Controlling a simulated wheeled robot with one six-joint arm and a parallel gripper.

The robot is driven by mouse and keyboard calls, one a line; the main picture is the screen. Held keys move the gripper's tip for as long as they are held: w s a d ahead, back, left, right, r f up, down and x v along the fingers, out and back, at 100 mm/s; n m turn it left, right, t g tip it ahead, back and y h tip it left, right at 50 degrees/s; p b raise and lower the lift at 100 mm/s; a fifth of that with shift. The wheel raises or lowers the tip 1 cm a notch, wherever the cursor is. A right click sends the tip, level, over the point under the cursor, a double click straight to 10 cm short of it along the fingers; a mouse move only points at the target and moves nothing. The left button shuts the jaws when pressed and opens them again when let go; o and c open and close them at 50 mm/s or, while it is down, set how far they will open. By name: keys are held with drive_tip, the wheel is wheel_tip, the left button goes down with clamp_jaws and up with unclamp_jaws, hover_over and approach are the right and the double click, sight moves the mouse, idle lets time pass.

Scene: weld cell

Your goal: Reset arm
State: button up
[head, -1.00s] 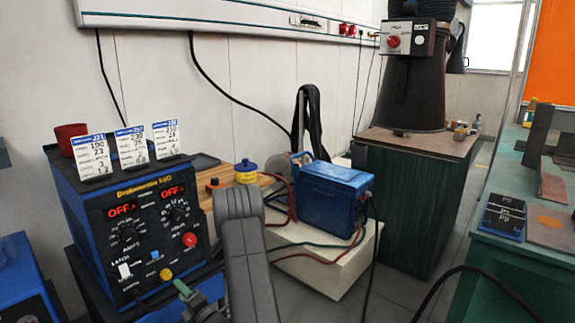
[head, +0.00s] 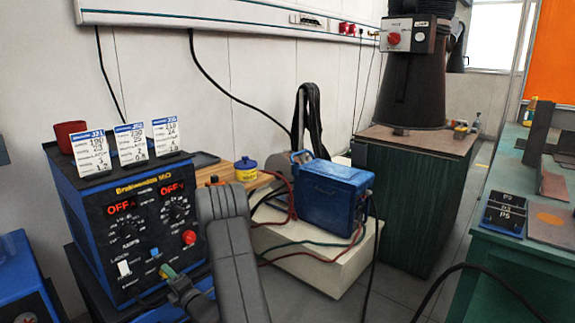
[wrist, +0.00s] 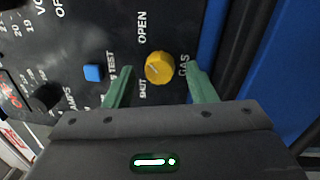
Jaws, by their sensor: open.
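My gripper (wrist: 160,70) is open in the wrist view, its two green fingers on either side of the yellow gas knob (wrist: 159,66) on the welder's black front panel. I cannot tell whether the fingers touch the knob. In the head view my gripper (head: 172,278) is at the lower right of the blue welder (head: 128,240), largely covering the knob. My grey arm reaches up from the bottom of that view. The welder's two displays read OFF.
Three white cards (head: 132,143) and a red cup (head: 68,134) stand on the welder. To its right, a blue box (head: 335,192) with cables sits on a pale block (head: 325,262). A green bench (head: 500,262) is at the right.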

drive_tip(key=n+g, duration=0.1)
drive_tip(key=n, duration=0.8)
drive_tip(key=n+g+p, duration=0.1)
drive_tip(key=n, duration=0.9)
drive_tip(key=shift+w+r, duration=0.15)
drive_tip(key=shift+w, duration=0.05)
idle(0.4)
